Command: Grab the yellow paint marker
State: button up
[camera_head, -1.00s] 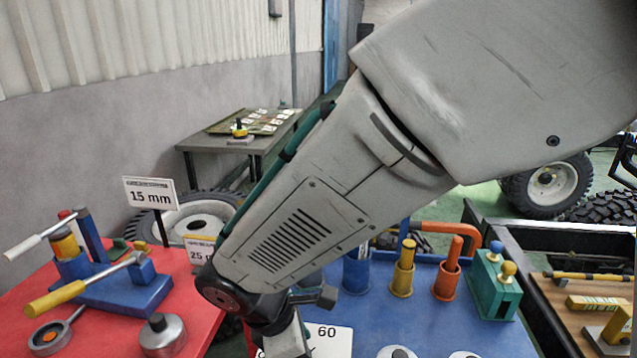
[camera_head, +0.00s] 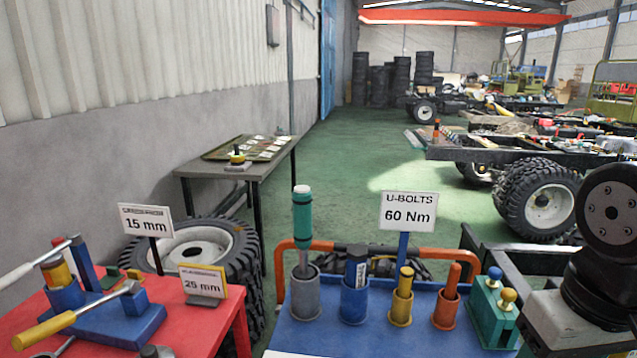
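A yellow cylinder (camera_head: 406,275), which looks like the yellow paint marker, stands upright in a yellow cup (camera_head: 401,312) on the blue table (camera_head: 345,336). Its upper part shows; its lower part is hidden in the cup. To its left a blue cup (camera_head: 354,303) holds a dark blue item, and to its right an orange cup (camera_head: 445,312) holds an orange stick. Dark and light parts of my arm show at the right edge. My gripper is not in view.
A grey cup (camera_head: 305,297) with a tall teal-handled tool (camera_head: 303,217) stands further left. A teal block with knobs (camera_head: 494,310) is on the right. A U-bolts sign (camera_head: 408,211) and an orange bar (camera_head: 430,256) rise behind the cups.

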aim_at(407, 277)
jog(key=z, duration=2.2)
jog(key=k, duration=0.8)
jog(key=u, duration=0.95)
jog(key=i, duration=0.5)
jog(key=z, duration=0.05)
